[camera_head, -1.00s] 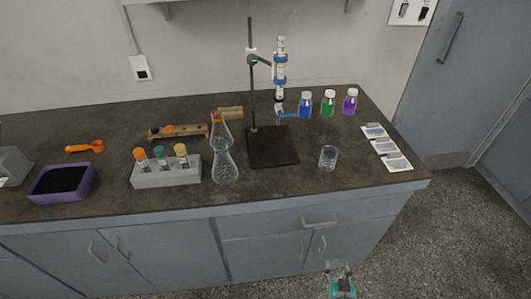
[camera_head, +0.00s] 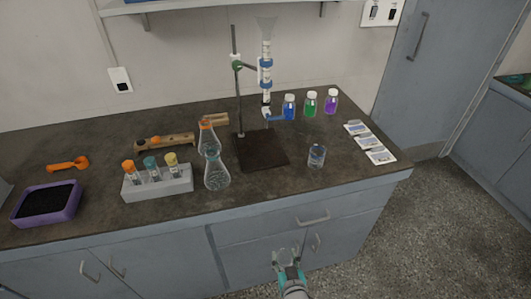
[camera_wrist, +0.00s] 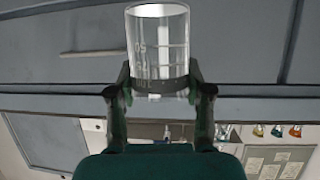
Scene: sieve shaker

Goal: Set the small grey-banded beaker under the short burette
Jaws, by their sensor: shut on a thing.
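My gripper (camera_head: 287,262) is low in the head view, in front of the cabinet doors and below the counter top. It is shut on a small clear beaker (camera_wrist: 160,45), which stands out past the fingertips in the wrist view. The beaker has white markings and a dark grey band near the fingers. A burette (camera_head: 265,75) with blue clamps and a funnel on top hangs on a stand over a dark base plate (camera_head: 262,152). No second burette shows to compare its length. The space above the plate under the burette looks empty.
Another glass beaker (camera_head: 316,156) stands right of the plate. A flask (camera_head: 216,172) stands left of it. Blue, green and purple bottles (camera_head: 310,105) stand behind on the right. A test tube rack (camera_head: 157,182) and purple tray (camera_head: 47,203) are at left.

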